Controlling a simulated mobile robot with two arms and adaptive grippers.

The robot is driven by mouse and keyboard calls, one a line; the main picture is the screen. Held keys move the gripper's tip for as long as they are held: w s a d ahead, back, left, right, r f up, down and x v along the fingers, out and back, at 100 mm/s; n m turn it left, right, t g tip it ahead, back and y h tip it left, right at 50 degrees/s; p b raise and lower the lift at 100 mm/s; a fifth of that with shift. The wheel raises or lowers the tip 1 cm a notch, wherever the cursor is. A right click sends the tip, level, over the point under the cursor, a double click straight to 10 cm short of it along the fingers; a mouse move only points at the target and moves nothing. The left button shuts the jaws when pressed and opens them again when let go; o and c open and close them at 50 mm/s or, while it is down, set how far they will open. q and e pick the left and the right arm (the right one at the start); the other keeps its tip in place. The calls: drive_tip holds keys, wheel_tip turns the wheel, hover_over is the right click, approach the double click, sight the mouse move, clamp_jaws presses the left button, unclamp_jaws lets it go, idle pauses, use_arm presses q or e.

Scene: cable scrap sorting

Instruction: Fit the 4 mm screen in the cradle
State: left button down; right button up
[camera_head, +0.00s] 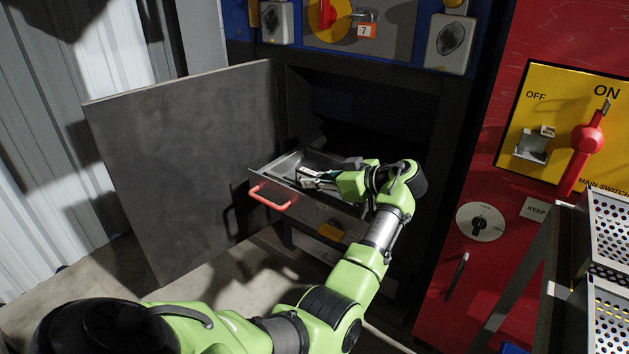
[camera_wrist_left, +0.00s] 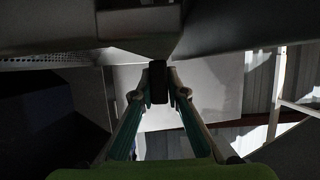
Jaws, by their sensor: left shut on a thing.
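A grey metal drawer-like cradle (camera_head: 262,178) with a red handle (camera_head: 272,196) stands out from the dark cabinet opening. My left gripper (camera_head: 318,180) reaches in over its rim from the right. In the left wrist view the left gripper (camera_wrist_left: 158,88) is shut on a dark upright grip (camera_wrist_left: 158,75) below a grey metal part. A perforated strip (camera_wrist_left: 45,61), apparently the screen's, shows at the upper left there. My gripper and arm hide much of the cradle's inside in the head view, so how the screen sits cannot be told. My right gripper is not in view.
An open grey door panel (camera_head: 185,160) stands left of the cradle. A rack with perforated metal screens (camera_head: 610,225) is at the right edge. A red cabinet with a main switch lever (camera_head: 588,140) stands beside the opening. Floor shows below the door.

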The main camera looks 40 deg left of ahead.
use_arm(q)
drive_tip(key=shift+r, duration=0.2)
idle(0.4)
drive_tip(key=shift+d, duration=0.1)
drive_tip(key=c, duration=1.9)
unclamp_jaws()
drive_tip(key=shift+s+f, duration=0.1)
drive_tip(key=shift+f, duration=0.2)
wheel_tip(320, 180, up, 5)
hover_over(352, 207)
